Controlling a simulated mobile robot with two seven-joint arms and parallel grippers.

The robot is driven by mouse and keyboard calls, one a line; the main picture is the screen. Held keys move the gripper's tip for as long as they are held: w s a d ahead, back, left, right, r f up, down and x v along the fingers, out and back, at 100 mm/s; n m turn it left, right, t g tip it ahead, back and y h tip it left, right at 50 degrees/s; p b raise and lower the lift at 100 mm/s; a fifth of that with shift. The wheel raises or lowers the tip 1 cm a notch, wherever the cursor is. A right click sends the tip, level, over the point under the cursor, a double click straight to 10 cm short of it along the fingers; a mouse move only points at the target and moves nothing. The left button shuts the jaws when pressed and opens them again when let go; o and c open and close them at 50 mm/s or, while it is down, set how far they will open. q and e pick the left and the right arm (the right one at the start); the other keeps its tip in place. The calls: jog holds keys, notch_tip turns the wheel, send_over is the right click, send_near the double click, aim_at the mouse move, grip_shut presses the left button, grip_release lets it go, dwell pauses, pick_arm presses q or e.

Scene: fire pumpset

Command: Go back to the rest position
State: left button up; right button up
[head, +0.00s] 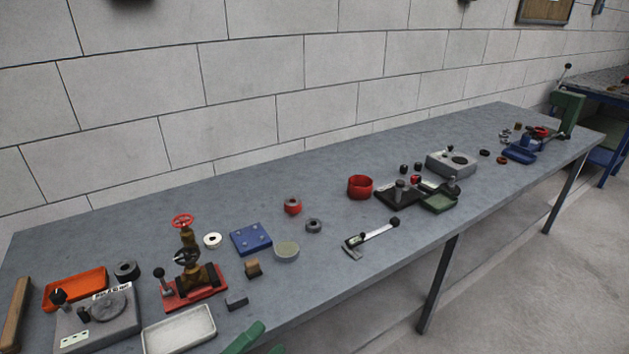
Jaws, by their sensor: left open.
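My left gripper (262,343) shows only at the bottom edge, as green fingertips in front of the bench's near edge. It is open, and I see nothing between its fingers. Most of it and its arm are cut off by the frame. My right gripper is not in view. The long grey bench (330,262) runs from the lower left to the upper right.
Near the left gripper are a white tray (180,331), a small grey block (237,302) and a brass valve on a red base (190,298). A grey fixture (115,325) and orange tray (75,289) stand left. A lever tool (372,234) lies mid-bench. Floor in front is clear.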

pick_arm(q)
jog(key=s+a+f+n+g+y+p, duration=0.1)
jog(key=s+a+f+n+y, duration=0.35)
jog(key=f+n, duration=0.3)
jog(key=s+a+f+n+y, duration=0.35)
jog(key=f+n+y, duration=0.3)
jog(key=n, duration=0.25)
jog(key=s+a+f+n+g+y, duration=0.1)
jog(key=s+f+n+g, duration=0.1)
jog(key=s, duration=0.5)
jog(key=s+a+f+n+g+y, duration=0.1)
jog(key=s+a+f+n+g, duration=0.1)
jog(key=s+f+n, duration=0.3)
notch_tip(320, 180, down, 2)
jog(key=shift+s+a+f+g+p, duration=0.25)
jog(key=shift+s+g, duration=0.35)
jog(key=shift+s, duration=0.4)
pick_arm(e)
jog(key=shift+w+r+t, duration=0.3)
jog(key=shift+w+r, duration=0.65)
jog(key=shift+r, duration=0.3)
